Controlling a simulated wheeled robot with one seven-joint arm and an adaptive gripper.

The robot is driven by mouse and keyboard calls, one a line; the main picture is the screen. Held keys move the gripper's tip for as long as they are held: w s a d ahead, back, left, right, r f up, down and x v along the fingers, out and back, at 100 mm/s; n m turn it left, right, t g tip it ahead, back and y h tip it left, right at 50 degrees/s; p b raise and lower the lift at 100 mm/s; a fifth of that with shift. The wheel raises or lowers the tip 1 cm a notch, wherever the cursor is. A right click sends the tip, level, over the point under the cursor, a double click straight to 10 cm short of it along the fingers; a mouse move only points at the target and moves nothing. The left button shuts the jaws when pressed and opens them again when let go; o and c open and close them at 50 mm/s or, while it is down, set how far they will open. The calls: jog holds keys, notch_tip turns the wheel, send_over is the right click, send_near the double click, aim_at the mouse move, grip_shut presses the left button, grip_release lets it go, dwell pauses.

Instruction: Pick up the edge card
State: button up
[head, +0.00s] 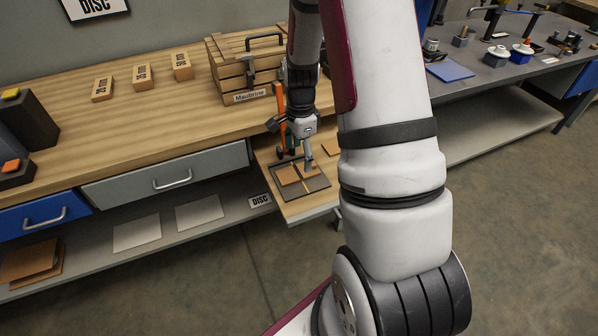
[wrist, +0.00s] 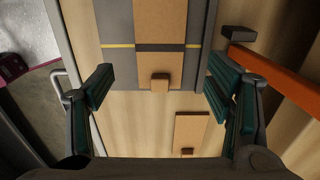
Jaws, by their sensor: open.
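My gripper (head: 303,152) is open above a pull-out wooden board. In the wrist view its dark green-padded fingers (wrist: 160,88) stand wide apart, with nothing held. Between and ahead of them, a brown card (wrist: 160,22) with a dark cross-band and a small block tab lies on a dark grey tray (wrist: 115,70) with yellow lines. A smaller brown card (wrist: 192,128) with a tab lies on bare wood below it. I cannot tell from the pictures which is the edge card. In the head view the tray (head: 318,184) is partly hidden by my gripper.
An orange bar (wrist: 270,75) runs close by the right finger; an orange clamp (head: 281,118) shows behind my gripper. A wooden crate (head: 240,75) stands on the bench behind.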

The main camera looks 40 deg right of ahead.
aim_at(300, 171)
notch_tip(300, 171, down, 5)
dwell(0.3)
jog(key=shift+c, duration=0.3)
jog(key=c, duration=1.1)
jog(key=shift+o, duration=0.2)
jog(key=shift+r, duration=0.1)
